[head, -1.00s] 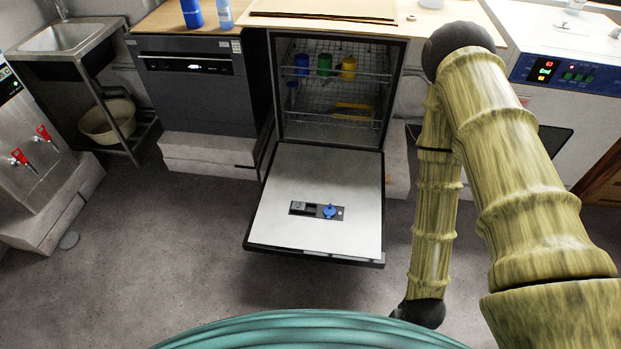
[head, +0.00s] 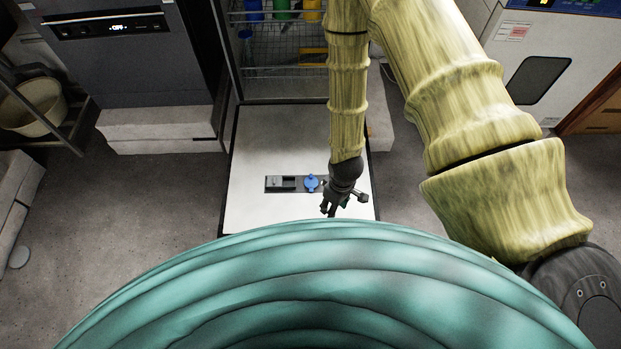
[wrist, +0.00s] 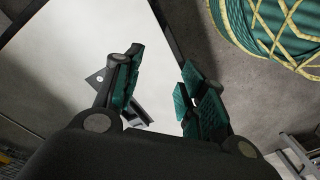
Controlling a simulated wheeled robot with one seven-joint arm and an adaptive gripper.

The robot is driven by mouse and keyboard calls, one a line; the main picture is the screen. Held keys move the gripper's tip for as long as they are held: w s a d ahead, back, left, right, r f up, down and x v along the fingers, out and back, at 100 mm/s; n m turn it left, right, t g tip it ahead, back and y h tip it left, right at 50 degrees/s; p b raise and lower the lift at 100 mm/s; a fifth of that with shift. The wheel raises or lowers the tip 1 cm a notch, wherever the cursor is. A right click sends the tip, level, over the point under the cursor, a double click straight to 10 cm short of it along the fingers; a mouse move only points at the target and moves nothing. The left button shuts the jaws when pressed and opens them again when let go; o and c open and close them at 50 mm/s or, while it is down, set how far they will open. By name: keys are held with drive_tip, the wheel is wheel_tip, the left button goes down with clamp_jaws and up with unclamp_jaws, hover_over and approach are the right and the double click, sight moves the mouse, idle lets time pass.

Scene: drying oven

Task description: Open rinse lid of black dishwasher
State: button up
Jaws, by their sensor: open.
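The black dishwasher's door (head: 255,135) hangs open and flat, its pale inner side up. On it lies a dark dispenser strip (head: 268,184) with the round blue rinse lid (head: 311,183) at its right part. The lid sits in the strip and looks closed. My gripper (head: 333,208) is over the door, just right of and nearer than the lid, apart from it. In the wrist view my gripper (wrist: 157,88) is open and empty, above the door (wrist: 75,40). One end of the strip (wrist: 97,78) shows beside the left finger; the blue lid is not visible there.
The dishwasher's wire rack (head: 280,62) holds blue, green and yellow cups (head: 313,10). A second, shut dark dishwasher (head: 140,65) stands left on a pale block (head: 155,128). A white machine (head: 540,75) stands right. Floor (head: 150,200) is clear left of the door.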

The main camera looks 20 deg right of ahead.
drive_tip(key=w+f+n+b, duration=0.5)
drive_tip(key=w+b, duration=0.1)
drive_tip(key=w, duration=0.6)
drive_tip(key=n+b, duration=0.4)
hover_over(311, 175)
drive_tip(key=shift+h, duration=0.4)
wheel_tip(311, 175, down, 10)
drive_tip(key=shift+s+r+b, duration=0.1)
drive_tip(key=shift+r+b, duration=0.1)
drive_tip(key=shift+b, duration=0.4)
clamp_jaws()
